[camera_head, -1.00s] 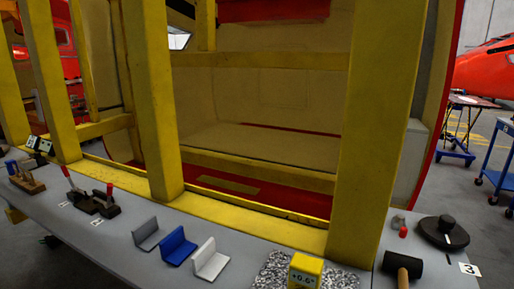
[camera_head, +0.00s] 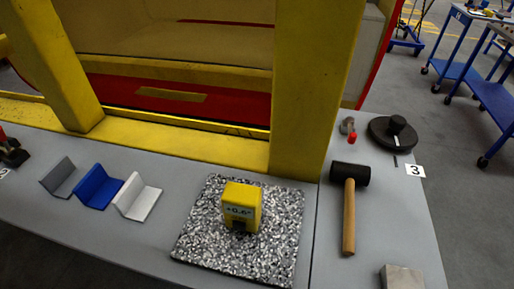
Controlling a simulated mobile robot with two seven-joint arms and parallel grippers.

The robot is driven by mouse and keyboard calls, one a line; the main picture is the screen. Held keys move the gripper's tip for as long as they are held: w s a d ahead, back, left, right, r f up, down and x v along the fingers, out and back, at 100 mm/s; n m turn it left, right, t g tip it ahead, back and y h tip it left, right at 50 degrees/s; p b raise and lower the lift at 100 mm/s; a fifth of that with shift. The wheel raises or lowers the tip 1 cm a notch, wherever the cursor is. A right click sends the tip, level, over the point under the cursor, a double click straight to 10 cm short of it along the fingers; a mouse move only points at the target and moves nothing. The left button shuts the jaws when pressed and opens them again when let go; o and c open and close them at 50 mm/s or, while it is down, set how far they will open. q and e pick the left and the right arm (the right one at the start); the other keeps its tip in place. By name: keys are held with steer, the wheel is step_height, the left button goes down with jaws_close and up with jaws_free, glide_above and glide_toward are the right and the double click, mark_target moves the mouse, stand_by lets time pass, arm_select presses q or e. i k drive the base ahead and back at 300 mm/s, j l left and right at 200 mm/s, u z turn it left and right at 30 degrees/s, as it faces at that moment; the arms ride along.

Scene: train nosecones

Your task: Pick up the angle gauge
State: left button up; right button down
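The angle gauge (camera_head: 241,207) is a yellow block with a pale display that reads about +0.6°. It stands upright on a speckled grey square plate (camera_head: 203,243) on the grey bench, at the lower middle of the head view. Nothing touches it from above. Neither of my grippers shows in the view.
Grey, blue (camera_head: 98,187) and white angle brackets stand left of the plate. A black-headed mallet (camera_head: 349,207), a dark round disc (camera_head: 393,134), a small red-tipped part (camera_head: 349,129) and a metal block (camera_head: 402,277) are to the right. A yellow post (camera_head: 312,90) rises behind the gauge.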

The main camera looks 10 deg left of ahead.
mark_target(240, 202)
steer(key=k+j, duration=0.3)
steer(key=k, duration=0.2)
steer(key=k+j, duration=0.3)
steer(key=k, duration=0.15)
steer(key=i+l+u, duration=0.15)
steer(key=u, duration=0.2)
steer(key=i+l+u, duration=0.1)
steer(key=l+u, duration=0.25)
steer(key=i+l+u, duration=0.1)
steer(key=u, duration=0.25)
steer(key=l, duration=0.1)
